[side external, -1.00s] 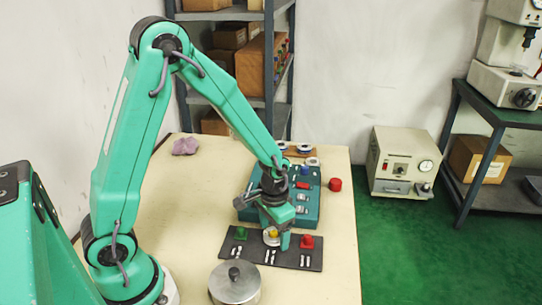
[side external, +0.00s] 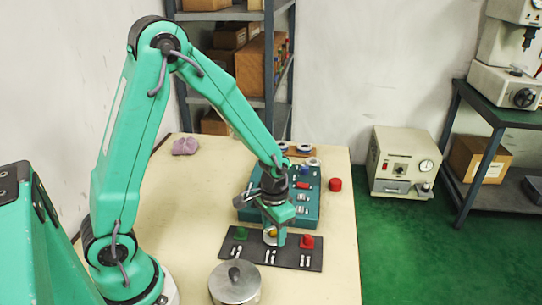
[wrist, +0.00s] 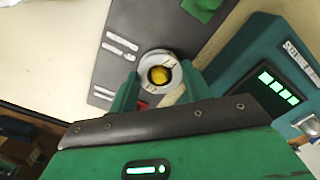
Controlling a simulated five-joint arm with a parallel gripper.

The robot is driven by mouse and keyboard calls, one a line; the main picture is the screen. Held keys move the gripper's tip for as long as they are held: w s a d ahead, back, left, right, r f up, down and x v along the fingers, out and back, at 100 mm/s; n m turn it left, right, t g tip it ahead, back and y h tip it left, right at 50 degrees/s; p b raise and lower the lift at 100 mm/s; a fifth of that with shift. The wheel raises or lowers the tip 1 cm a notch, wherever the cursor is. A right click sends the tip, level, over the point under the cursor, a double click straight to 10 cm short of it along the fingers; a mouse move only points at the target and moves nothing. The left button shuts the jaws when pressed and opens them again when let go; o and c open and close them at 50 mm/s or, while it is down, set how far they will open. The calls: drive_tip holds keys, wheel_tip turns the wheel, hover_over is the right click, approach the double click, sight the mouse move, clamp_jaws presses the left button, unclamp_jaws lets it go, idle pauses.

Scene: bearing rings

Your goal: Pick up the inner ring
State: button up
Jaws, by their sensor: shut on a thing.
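The inner ring, a silver ring with dark marks (wrist: 172,62), sits around a yellow peg (wrist: 159,75) in the wrist view. In the side view the ring (side external: 267,239) is partly hidden by my fingers, at the middle of a black plate (side external: 230,252). My gripper (wrist: 160,82) is shut on the ring, with one green finger on each side of it. It also shows in the side view (side external: 273,238), pointing down at the plate. I cannot tell whether the ring is lifted at all.
A green peg (side external: 240,233) and a red peg (side external: 307,242) flank the ring on the plate. A teal box with displays (side external: 308,215) stands just behind. A lidded metal pot (side external: 235,288) is in front. A red cylinder (side external: 335,185) lies right; the table's left is mostly clear.

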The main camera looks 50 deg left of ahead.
drive_tip(key=shift+r, duration=0.55)
wheel_tip(320, 180, up, 3)
drive_tip(key=shift+w+f, duration=0.1)
drive_tip(key=s+d+r, duration=0.6)
drive_tip(key=d+r, duration=0.1)
drive_tip(key=d, duration=0.2)
drive_tip(key=shift+s+d, duration=0.25)
drive_tip(key=shift+d, duration=0.15)
drive_tip(key=w+a+n, duration=0.2)
drive_tip(key=w+a, duration=0.4)
drive_tip(key=w, duration=0.3)
drive_tip(key=w+a+n, duration=0.1)
drive_tip(key=w+a, duration=0.3)
drive_tip(key=a, duration=0.4)
drive_tip(key=w+a+n, duration=0.1)
drive_tip(key=w+a, duration=0.2)
drive_tip(key=a, duration=0.6)
drive_tip(key=w+a+n, duration=0.2)
drive_tip(key=w+a, duration=0.2)
drive_tip(key=a, duration=0.4)
drive_tip(key=shift+w+a, duration=0.3)
drive_tip(key=shift+w, duration=0.05)
